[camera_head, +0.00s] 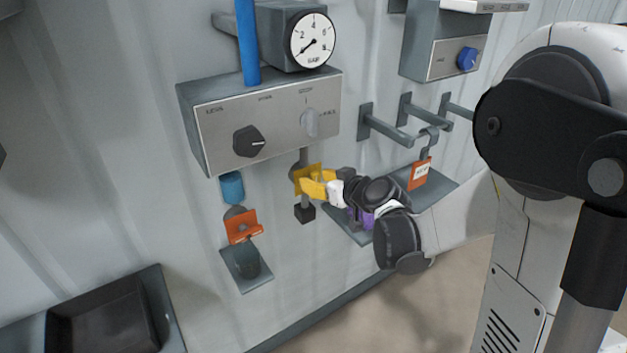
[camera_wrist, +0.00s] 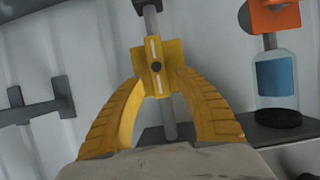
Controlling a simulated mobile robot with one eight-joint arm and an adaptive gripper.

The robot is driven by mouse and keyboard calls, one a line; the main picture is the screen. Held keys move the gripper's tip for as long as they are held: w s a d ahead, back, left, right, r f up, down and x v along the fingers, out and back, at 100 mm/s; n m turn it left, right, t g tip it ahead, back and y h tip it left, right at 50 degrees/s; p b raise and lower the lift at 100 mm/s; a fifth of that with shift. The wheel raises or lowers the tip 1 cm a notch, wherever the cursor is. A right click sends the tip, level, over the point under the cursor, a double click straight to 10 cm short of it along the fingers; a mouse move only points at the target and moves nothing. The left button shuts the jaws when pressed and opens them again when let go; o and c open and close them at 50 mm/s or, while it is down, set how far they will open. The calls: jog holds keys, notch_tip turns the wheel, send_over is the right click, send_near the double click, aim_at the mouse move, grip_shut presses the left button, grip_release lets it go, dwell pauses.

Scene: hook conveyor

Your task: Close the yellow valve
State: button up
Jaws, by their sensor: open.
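The yellow valve (camera_head: 306,177) sits on a thin vertical pipe below the grey control box. In the wrist view the yellow valve (camera_wrist: 157,58) has a dark centre knob and a white line running along the pipe. My gripper (camera_head: 322,185) reaches it from the right in the head view and partly hides it. In the wrist view, which looks upside down, the yellow fingers of my gripper (camera_wrist: 161,80) are spread, one on each side of the valve handle. The fingertips are at or very near the handle; I cannot tell whether they touch.
An orange valve (camera_head: 242,228) is left of the yellow one, with a blue container (camera_head: 232,188) above it. The control box (camera_head: 215,130) with knobs hangs just above. Hooks (camera_head: 395,130) with an orange tag (camera_head: 420,173) stick out at the right. A black tray (camera_head: 105,315) is lower left.

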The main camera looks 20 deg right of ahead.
jog(key=shift+w+a+f, duration=0.2)
jog(key=shift+w+f, duration=0.05)
jog(key=shift+w, duration=0.3)
grip_shut()
